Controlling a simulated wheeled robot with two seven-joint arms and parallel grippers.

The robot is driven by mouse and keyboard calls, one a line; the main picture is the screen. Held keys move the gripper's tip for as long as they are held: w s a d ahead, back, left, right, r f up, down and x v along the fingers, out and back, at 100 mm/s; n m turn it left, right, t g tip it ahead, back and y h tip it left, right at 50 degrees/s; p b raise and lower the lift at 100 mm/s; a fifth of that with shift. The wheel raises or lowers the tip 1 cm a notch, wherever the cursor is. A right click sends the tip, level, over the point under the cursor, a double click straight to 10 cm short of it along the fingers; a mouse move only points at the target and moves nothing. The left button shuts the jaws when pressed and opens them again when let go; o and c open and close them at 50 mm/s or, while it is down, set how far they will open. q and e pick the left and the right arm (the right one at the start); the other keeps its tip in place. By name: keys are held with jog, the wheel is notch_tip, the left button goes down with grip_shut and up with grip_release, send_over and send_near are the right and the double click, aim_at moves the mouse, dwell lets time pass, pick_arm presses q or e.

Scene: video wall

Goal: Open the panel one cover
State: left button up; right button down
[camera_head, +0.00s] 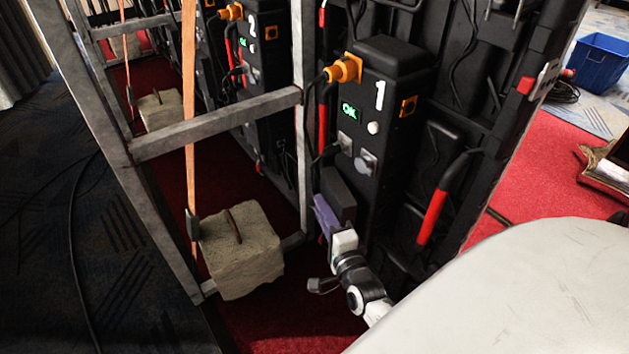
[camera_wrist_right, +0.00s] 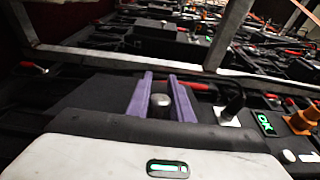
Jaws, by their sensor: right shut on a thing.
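Panel one (camera_head: 392,135) is a tall black unit marked "1", with a green lit OK sign, an orange plug and a round silver knob. My right gripper (camera_head: 323,212) is at its lower left, its purple fingers against a dark flat piece (camera_head: 338,195) that may be the cover. In the right wrist view my right gripper (camera_wrist_right: 160,82) has its purple fingers on either side of a grey metal knob (camera_wrist_right: 160,104), shut on it. Whether the cover stands open cannot be told; the arm and fingers hide part of it. My left gripper is not in view.
A grey metal frame (camera_head: 215,123) stands left of the panel. A concrete block (camera_head: 241,252) with a handle and orange strap (camera_head: 189,110) sits at its foot. Panel two (camera_head: 262,55) is farther back. A blue bin (camera_head: 600,62) is far right. Dark floor at left is mostly free.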

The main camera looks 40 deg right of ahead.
jog(key=shift+d+r, duration=0.15)
jog(key=shift+d, duration=0.1)
jog(key=c, duration=1.8)
grip_release()
jog(key=shift+s, duration=0.1)
jog(key=shift+o, duration=1.1)
jog(key=shift+a, duration=0.1)
